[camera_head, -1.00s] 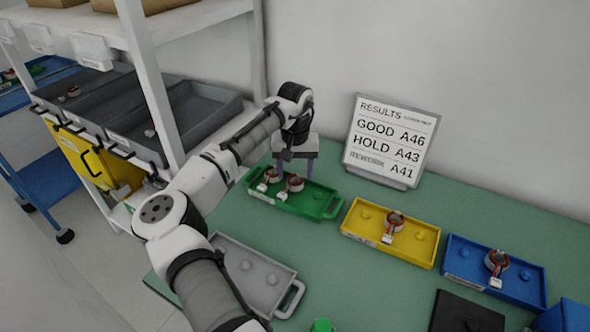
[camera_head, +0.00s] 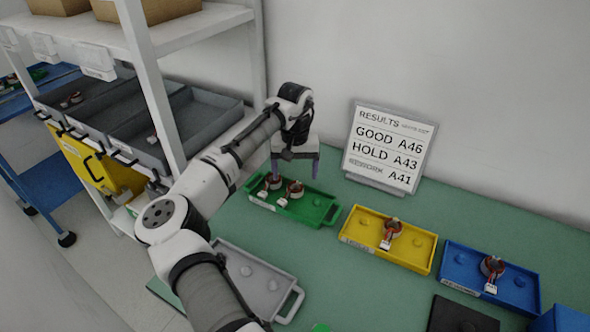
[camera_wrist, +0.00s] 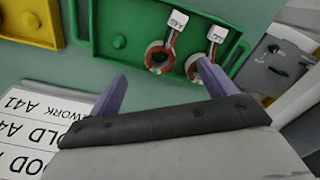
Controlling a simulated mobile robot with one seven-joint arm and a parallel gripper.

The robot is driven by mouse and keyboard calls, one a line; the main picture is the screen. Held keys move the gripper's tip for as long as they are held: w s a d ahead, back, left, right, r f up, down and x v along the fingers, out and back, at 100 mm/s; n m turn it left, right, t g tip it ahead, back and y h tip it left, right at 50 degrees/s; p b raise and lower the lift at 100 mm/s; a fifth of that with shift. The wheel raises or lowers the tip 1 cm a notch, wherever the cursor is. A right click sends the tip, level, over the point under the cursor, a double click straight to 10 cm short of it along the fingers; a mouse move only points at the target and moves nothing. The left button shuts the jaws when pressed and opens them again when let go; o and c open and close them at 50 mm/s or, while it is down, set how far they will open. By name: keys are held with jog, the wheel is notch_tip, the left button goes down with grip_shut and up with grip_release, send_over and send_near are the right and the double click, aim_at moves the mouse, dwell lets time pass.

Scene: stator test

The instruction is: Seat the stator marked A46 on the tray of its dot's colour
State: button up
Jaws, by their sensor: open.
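My gripper (camera_head: 295,168) is open and empty above the back of the green tray (camera_head: 316,211). Two stators with copper-red rings and white tags stand on that tray, a left one (camera_head: 273,182) and a right one (camera_head: 293,188). The wrist view shows both, one (camera_wrist: 158,57) between my fingers and the other (camera_wrist: 192,66) partly behind the right fingertip. Their tag print is too small to read surely. A yellow tray (camera_head: 362,238) holds a stator (camera_head: 393,229), and a blue tray (camera_head: 465,275) holds another (camera_head: 492,266). No coloured dot is discernible on any stator.
A results board (camera_head: 390,147) behind the trays reads GOOD A46, HOLD A43, and A41 on a fainter rework line. An empty grey tray (camera_head: 262,265) lies in front, beside my arm. A black block (camera_head: 462,315) sits front right. A shelf rack (camera_head: 150,90) stands left.

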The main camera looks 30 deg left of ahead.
notch_tip(320, 180, up, 14)
jog(key=b, duration=0.2)
dwell(0.4)
jog(key=shift+f, duration=0.1)
dwell(0.7)
